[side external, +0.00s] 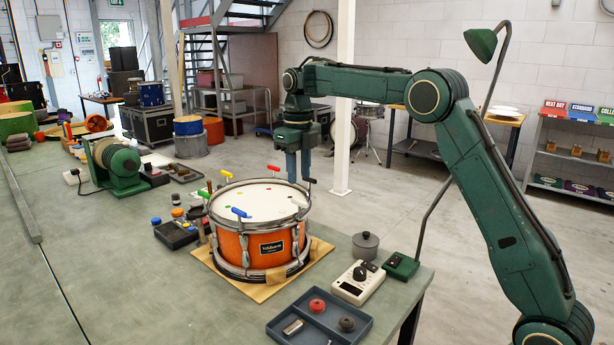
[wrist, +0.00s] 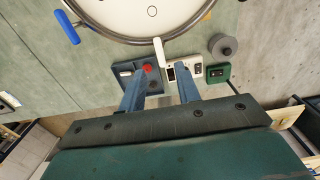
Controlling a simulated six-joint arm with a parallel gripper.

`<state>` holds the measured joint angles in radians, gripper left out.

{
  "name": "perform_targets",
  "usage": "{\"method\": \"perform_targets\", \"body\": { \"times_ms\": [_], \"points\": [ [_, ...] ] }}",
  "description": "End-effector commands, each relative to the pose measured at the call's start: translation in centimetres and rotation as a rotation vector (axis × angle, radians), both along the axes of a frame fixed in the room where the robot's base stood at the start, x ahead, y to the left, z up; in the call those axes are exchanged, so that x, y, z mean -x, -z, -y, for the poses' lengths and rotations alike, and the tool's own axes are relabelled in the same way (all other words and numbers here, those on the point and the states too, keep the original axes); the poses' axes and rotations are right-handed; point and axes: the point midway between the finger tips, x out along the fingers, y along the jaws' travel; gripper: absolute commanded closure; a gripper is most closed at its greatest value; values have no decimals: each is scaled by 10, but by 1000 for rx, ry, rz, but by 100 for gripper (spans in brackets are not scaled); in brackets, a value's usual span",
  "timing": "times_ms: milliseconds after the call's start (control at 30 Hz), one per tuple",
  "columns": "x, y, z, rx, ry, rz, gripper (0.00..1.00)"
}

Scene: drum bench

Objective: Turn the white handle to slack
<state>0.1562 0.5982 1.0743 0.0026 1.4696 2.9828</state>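The orange drum (side external: 262,247) stands upright on the bench with a white head and metal rim. The white handle (wrist: 159,52) shows in the wrist view at the drum's lower rim, its bar pointing down the picture toward the gap between my fingers. In the side view I cannot clearly pick it out against the pale head and rim. My gripper (side external: 298,178) hangs fingers-down by the drum's far right side in the side view. In the wrist view my gripper (wrist: 159,76) has its two blue fingers well apart, with nothing held between them.
A grey pot (side external: 365,246), white meter (side external: 357,283), green box (side external: 401,266) and parts tray (side external: 318,316) sit near the bench edge.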

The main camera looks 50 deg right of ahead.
Motion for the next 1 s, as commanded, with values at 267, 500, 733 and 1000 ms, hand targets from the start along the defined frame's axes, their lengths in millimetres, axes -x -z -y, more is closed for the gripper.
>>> {"method": "perform_targets", "body": {
  "times_ms": [267,500,733,1000],
  "points": [
    [1,41,0,-1,0,-3,67],
    [1,72,0,0,0,-2,67],
    [0,85,0,0,0,0,67],
    [0,87,0,0,0,1,67]
  ]
}}
